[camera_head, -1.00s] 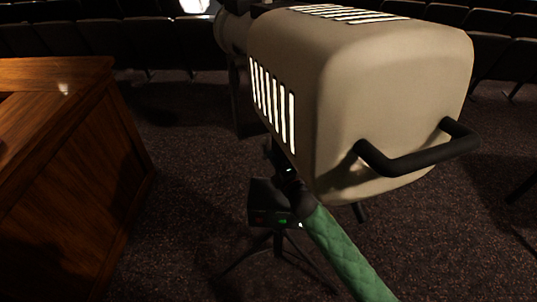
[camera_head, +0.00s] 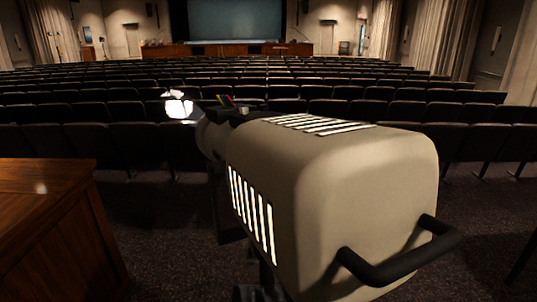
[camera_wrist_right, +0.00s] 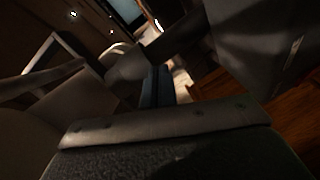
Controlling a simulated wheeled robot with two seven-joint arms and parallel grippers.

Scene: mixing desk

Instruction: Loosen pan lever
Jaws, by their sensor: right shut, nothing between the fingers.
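The spotlight's cream housing (camera_head: 365,190) fills the right-centre of the head view, with lit vent slots and a black rear handle (camera_head: 400,262). I cannot make out the pan lever; the area under the housing is cut off by the bottom edge, where only a dark part (camera_head: 258,292) shows. In the right wrist view, my right gripper's fingers (camera_wrist_right: 157,86) are dim and shut, with nothing seen between them. Dark and pale parts lie close around them, too dark to identify surely. My left gripper is not in view.
A wooden desk (camera_head: 45,235) stands at the left. Rows of dark seats (camera_head: 300,103) stretch towards a stage screen (camera_head: 236,20). Small coloured levers (camera_head: 227,100) sit on the spotlight's front top. Dark carpet (camera_head: 165,235) is clear between desk and spotlight.

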